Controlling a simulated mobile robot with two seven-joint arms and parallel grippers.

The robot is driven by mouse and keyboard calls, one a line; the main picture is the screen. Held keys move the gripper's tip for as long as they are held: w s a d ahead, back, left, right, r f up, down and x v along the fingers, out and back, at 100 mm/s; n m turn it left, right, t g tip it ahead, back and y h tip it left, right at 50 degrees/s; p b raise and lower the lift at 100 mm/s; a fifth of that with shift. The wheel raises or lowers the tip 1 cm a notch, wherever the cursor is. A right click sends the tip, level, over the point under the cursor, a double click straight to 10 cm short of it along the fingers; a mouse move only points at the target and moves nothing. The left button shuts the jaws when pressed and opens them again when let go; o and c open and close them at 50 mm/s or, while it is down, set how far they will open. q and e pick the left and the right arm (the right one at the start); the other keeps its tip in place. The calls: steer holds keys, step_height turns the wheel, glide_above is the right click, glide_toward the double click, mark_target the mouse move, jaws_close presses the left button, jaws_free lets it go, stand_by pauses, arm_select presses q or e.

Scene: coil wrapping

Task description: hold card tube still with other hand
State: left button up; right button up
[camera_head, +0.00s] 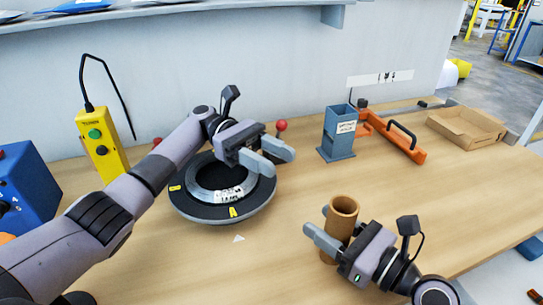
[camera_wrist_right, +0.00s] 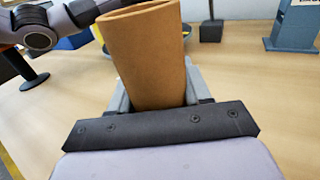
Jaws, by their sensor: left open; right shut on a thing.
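The card tube (camera_head: 343,212) is a brown, open-topped cylinder near the front middle of the table, roughly upright. My right gripper (camera_head: 325,229) is shut on it, with fingers on both sides. In the right wrist view the tube (camera_wrist_right: 150,55) fills the middle, tilted slightly in the picture, between the two fingers (camera_wrist_right: 155,95). I cannot tell whether its base touches the table. My left gripper (camera_head: 277,158) is open and empty, above the right part of the black round turntable (camera_head: 237,212), apart from the tube.
A yellow control box (camera_head: 101,145) and a blue box (camera_head: 22,190) stand at the left. A blue-grey holder (camera_head: 338,135), an orange tool (camera_head: 404,144) and a cardboard tray (camera_head: 466,128) stand at the back right. The table (camera_head: 440,195) is clear right of the tube.

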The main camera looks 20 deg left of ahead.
steer(key=o, duration=1.1)
steer(key=shift+d, duration=0.1)
steer(key=v, duration=1.1)
steer(key=shift+s+d, duration=0.15)
steer(key=shift+d, duration=0.1)
steer(key=shift+s+d, duration=0.15)
